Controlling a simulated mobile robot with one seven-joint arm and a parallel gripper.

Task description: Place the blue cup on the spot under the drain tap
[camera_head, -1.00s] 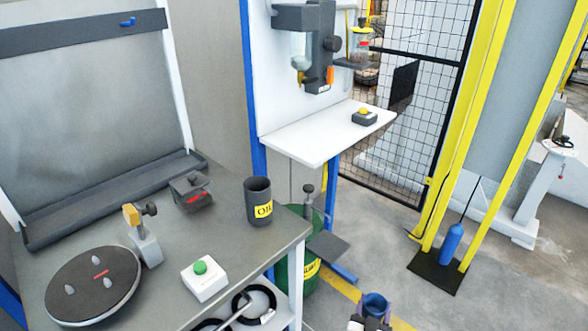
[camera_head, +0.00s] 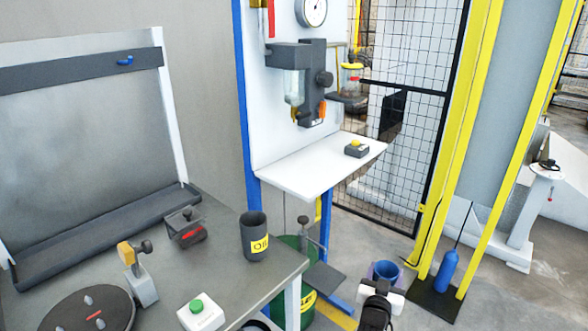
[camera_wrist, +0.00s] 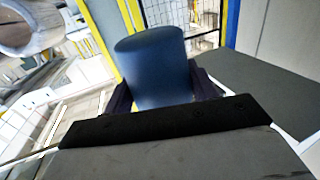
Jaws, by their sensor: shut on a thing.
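The blue cup (camera_head: 386,270) is upright in my gripper (camera_head: 384,278), low at the bottom right of the head view. The wrist view shows the blue cup (camera_wrist: 152,66) close up between the two dark fingers of my gripper (camera_wrist: 160,92), which are shut on it. A yellow-tipped drain tap (camera_head: 296,114) hangs under the clear bowl (camera_head: 294,88) of the dark unit on the white panel. A white shelf (camera_head: 290,183) lies below the unit. My gripper and the cup are apart from the shelf, lower and to its right. I see no clear mark for the spot.
A dark OIL cup (camera_head: 253,238) and a green-button box (camera_head: 200,312) stand on the grey workbench (camera_head: 215,255). A green drum (camera_head: 300,260) stands under the shelf. A yellow post (camera_head: 452,130) rises to the right.

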